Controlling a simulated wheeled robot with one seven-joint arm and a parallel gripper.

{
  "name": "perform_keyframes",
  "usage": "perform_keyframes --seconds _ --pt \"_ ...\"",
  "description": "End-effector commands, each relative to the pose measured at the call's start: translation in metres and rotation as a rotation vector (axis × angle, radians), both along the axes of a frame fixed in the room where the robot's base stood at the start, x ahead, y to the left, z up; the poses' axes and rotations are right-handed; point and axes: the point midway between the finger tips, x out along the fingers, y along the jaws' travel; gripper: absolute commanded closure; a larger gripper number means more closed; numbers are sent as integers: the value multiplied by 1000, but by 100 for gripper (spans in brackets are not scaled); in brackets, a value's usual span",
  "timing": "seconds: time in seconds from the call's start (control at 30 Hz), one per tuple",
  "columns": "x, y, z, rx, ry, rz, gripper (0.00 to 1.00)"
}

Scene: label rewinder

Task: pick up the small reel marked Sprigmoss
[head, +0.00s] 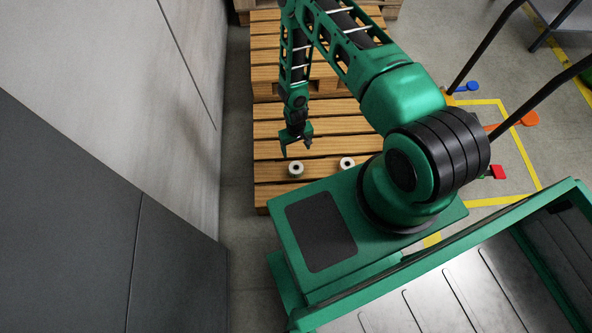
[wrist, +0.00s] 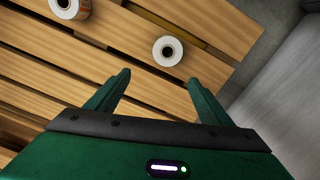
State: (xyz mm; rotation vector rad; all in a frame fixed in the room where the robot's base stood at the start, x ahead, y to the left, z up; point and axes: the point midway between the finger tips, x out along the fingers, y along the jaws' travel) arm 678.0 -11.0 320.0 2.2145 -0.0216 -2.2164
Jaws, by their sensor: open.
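Two small white reels with dark cores stand on the slatted wooden pallet. The left reel (head: 295,169) in the head view appears to be the central one (wrist: 168,51) in the wrist view. The other reel (head: 347,163) shows at the wrist view's top left (wrist: 70,8), cut by the edge, with an orange-brown band on its side. I cannot read any name, so I cannot tell which is Sprigmoss. My gripper (head: 296,150) is open and empty, above the pallet near the left reel. In the wrist view its fingertips (wrist: 158,80) point towards the central reel, apart from it.
The pallet (head: 285,130) has gaps between its slats. A pale wall or cabinet (head: 185,100) stands to the left, with a strip of floor between. More wooden pallets lie behind. Yellow floor lines and a dark-framed stand (head: 485,45) are at the right.

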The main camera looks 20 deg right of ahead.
Motion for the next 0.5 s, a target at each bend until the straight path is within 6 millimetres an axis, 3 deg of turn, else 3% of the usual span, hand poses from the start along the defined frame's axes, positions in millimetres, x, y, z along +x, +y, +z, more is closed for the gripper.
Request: perform_keyframes --seconds 0.03,0.17,0.5 --pt "-8 4 -12 5 2 2 26" --pt "-18 11 -29 14 1 4 26" --pt "-21 13 -72 16 1 3 26"
